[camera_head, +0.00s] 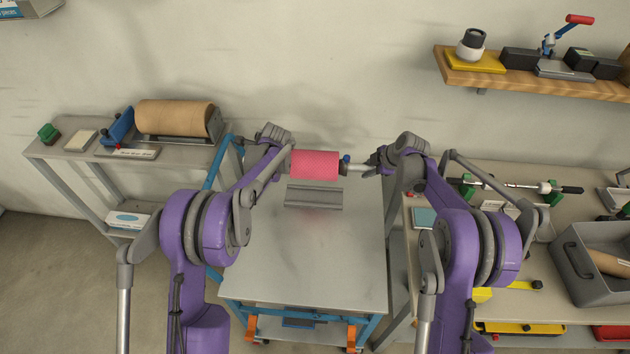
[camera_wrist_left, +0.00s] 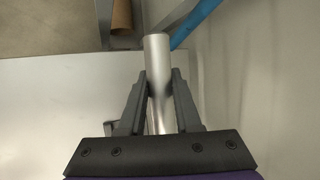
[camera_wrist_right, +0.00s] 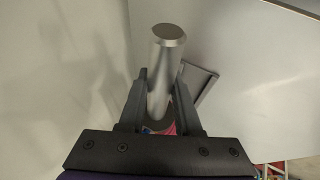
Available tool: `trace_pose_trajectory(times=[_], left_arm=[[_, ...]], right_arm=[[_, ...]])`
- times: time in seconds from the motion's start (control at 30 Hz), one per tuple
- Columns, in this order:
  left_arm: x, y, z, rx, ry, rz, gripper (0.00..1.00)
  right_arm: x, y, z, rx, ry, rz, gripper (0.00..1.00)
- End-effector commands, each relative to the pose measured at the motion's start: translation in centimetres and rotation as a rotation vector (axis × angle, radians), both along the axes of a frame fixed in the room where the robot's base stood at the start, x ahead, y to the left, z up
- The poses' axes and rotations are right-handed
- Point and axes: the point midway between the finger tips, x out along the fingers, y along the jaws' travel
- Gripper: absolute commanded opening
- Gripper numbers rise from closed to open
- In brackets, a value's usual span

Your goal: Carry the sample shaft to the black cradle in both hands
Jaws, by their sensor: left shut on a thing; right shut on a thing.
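The sample shaft (camera_head: 315,165) is a pink-red textured roller with bare metal ends, held level in the head view over the back of the table. My left gripper (camera_wrist_left: 159,82) is shut on its left metal end, which also shows in the left wrist view (camera_wrist_left: 156,50). My right gripper (camera_head: 372,168) is shut on the right end; that bare end fills the middle of the right wrist view (camera_wrist_right: 165,55). A long grey grooved block (camera_head: 313,198), seemingly the cradle although not clearly black, lies on the table just in front of and below the roller.
The grey table top (camera_head: 300,255) is otherwise bare. A left bench (camera_head: 75,155) carries a brown roll (camera_head: 174,118). The right bench (camera_head: 400,185) holds another shaft on green stands and a grey bin (camera_head: 590,283). A wooden shelf (camera_head: 530,88) is on the wall.

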Motion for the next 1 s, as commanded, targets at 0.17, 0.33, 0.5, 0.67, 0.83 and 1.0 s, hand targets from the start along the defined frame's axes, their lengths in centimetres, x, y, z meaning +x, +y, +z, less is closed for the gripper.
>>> trace_pose_trajectory(times=[0.17, 0.33, 0.5, 0.67, 0.83, 1.0], left_arm=[[0.0, 0.0, 0.1, 0.001, -0.001, 0.000, 0.00], [-0.2, 0.0, 0.1, 0.001, -0.001, 0.000, 0.00], [-1.3, 0.0, -0.2, 0.001, -0.001, 0.000, 0.00], [-3.2, 0.0, -0.6, 0.001, -0.001, 0.000, 0.00], [-5.2, 0.0, -1.1, 0.001, -0.001, 0.000, 0.00], [-7.2, 0.0, -1.6, 0.001, -0.001, 0.000, 0.00]], right_arm=[[0.1, 0.0, 0.1, 0.001, -0.002, 0.000, 0.00], [-0.2, 0.0, 0.1, 0.001, -0.002, 0.000, 0.00], [-1.3, 0.0, -0.2, 0.001, -0.001, 0.000, 0.00], [-3.2, 0.0, -0.6, 0.001, -0.001, 0.000, 0.00], [-5.2, 0.0, -1.1, 0.001, -0.001, 0.000, 0.00], [-7.3, 0.0, -1.6, 0.000, -0.001, 0.000, 0.00]])
